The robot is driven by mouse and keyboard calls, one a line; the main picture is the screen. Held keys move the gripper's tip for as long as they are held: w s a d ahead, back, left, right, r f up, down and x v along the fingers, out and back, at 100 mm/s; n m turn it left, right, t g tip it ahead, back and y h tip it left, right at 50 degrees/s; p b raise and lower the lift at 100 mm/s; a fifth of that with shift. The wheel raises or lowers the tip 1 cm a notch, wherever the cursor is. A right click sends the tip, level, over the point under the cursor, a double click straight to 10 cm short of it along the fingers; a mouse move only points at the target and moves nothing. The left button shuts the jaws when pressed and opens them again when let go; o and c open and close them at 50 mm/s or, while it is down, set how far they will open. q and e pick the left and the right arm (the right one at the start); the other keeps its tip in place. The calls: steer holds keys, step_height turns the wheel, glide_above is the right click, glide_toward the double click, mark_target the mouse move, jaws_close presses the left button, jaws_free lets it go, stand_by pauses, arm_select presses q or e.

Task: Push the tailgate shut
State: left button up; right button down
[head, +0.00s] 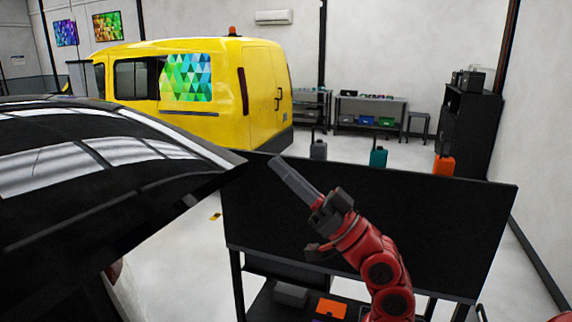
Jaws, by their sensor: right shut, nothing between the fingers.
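The tailgate (100,150) is a glossy black panel on the left, raised and tilted. Its tip reaches toward the middle of the head view. Below it, part of a light car body and a reddish lamp (115,270) show at the lower left. My right gripper (279,165) is on a red arm from the lower right. Its long grey fingers are shut and empty, pointing up and left. The fingertips show just right of the tailgate's tip with a small gap in the picture; I cannot tell the depth between them. My left gripper is not in view.
A black-topped bench (440,235) stands behind my right arm, with grey (318,150), teal (378,157) and orange (443,165) bottles along its far edge. A yellow van (215,115) is parked behind. Clear floor (200,255) shows between tailgate and bench.

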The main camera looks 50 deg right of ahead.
steer(key=r+p+x, duration=0.1)
steer(key=p+x, duration=0.2)
steer(key=x, duration=0.4)
steer(key=shift+w+a+f+p, duration=0.15)
steer(key=shift+f+p, duration=0.1)
steer(key=shift+f, duration=0.55)
steer(key=shift+w+a+f+p, duration=0.1)
steer(key=shift+a+f+p, duration=0.1)
steer(key=shift+f, duration=0.6)
steer(key=shift+w+a+f+p, duration=0.1)
steer(key=shift+f+p, duration=0.15)
steer(key=shift+f, duration=0.6)
